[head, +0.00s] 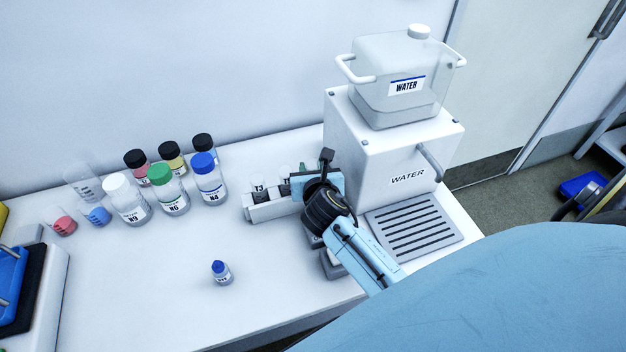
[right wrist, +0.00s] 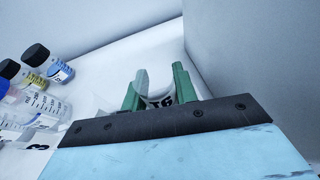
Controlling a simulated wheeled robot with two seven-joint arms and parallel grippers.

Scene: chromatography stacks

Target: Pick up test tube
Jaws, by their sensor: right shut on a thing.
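My right gripper (head: 304,174) is at the right end of a small white rack (head: 272,211), in front of the white water machine. In the right wrist view its two green fingers (right wrist: 158,84) are shut on a clear test tube (right wrist: 160,101), whose label seems to read T6. The gripper hides this tube in the head view. Other tubes stand in the rack, one labelled T3 (head: 258,187). I cannot tell whether the held tube is clear of the rack. My left gripper is not in view.
The water machine (head: 385,165) with its grille tray (head: 414,228) stands close right of the gripper. Several capped bottles, including a green-capped one (head: 170,194), stand left of the rack. A small blue-capped vial (head: 221,273) stands in front.

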